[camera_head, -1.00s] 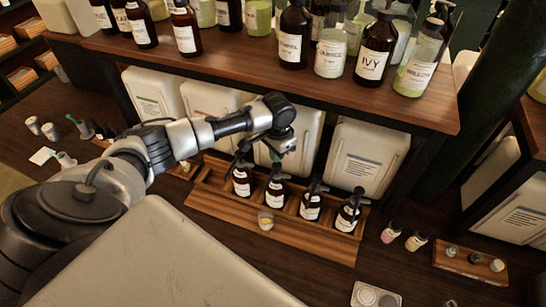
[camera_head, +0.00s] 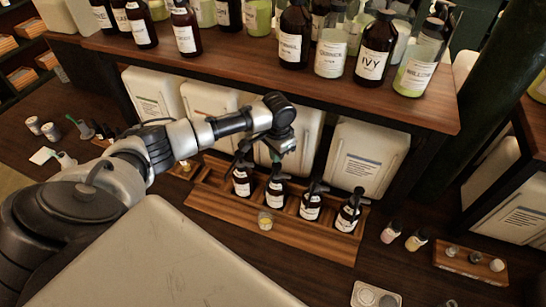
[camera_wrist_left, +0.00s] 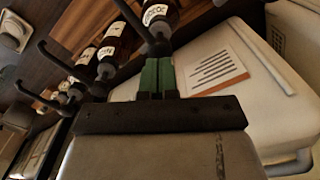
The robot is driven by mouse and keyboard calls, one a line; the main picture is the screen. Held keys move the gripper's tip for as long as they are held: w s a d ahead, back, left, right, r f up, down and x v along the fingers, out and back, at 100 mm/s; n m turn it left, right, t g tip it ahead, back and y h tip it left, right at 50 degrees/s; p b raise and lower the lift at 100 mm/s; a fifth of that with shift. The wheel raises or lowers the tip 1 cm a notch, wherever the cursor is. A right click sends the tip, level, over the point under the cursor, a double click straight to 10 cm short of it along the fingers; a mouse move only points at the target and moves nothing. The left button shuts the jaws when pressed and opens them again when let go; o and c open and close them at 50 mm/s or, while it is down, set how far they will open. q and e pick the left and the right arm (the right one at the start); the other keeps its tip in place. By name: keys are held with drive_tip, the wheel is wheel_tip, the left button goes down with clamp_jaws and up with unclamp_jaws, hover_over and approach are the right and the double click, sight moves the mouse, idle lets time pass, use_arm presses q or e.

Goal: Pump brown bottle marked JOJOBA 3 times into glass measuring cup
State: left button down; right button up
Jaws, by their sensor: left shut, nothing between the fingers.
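Several brown pump bottles stand upright in a row in a wooden rack (camera_head: 205,197). The head view shows them from left to right: first (camera_head: 241,184), second (camera_head: 276,192), third (camera_head: 311,207), fourth (camera_head: 347,216). Their labels are too small to read surely, so I cannot tell which is JOJOBA. A small glass measuring cup (camera_head: 265,221) with yellowish content stands in front of the second bottle. My left gripper (camera_head: 276,157) is shut and empty, just above the second bottle's pump. In the left wrist view its green fingers (camera_wrist_left: 157,76) are together beside the nearest bottle's black pump (camera_wrist_left: 157,46); contact is unclear.
White canisters (camera_head: 369,160) stand behind the rack, under a shelf (camera_head: 240,62) loaded with bottles. Two small bottles (camera_head: 391,232) and a wooden block with weights (camera_head: 471,262) are at the right. Other small items lie at the far left.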

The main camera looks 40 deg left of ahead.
sight(277, 165)
use_arm(q)
drive_tip(key=shift+f, duration=0.1)
idle(0.6)
drive_tip(key=shift+f+b, duration=0.45)
drive_tip(key=shift+f, duration=0.75)
drive_tip(key=shift+s+f+b, duration=0.1)
drive_tip(key=shift+f+b, duration=0.2)
drive_tip(key=shift+f, duration=0.4)
drive_tip(key=shift+r, duration=0.1)
wheel_tip(277, 165, up, 3)
drive_tip(key=p, duration=0.3)
drive_tip(key=shift+f, duration=0.2)
